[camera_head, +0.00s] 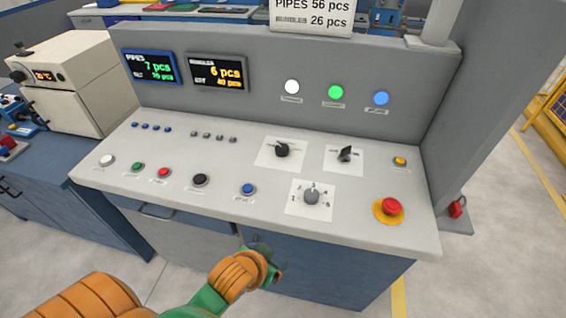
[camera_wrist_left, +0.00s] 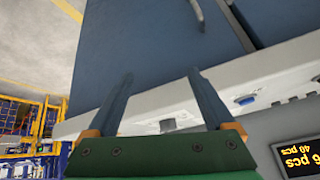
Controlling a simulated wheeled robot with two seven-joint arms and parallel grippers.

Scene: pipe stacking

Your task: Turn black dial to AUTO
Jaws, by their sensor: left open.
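Two black dials sit on white plates on the console's sloped panel in the head view. The left black dial (camera_head: 282,150) has a round knob. The right black dial (camera_head: 345,154) has a pointer-shaped knob. Their labels are too small to read, so I cannot tell which position is AUTO. A grey dial (camera_head: 312,196) with numbers around it sits in front of them. My left gripper (camera_head: 268,262) is in front of the console, below the panel's front edge, apart from the dials. The wrist view shows its two fingers (camera_wrist_left: 160,74) spread with nothing between them. My right gripper is out of view.
A red emergency button (camera_head: 391,206) on a yellow ring stands at the panel's right front. A blue button (camera_head: 248,189) is left of the grey dial. The panel's front edge (camera_head: 240,222) juts between my left gripper and the dials. Air above the panel is clear.

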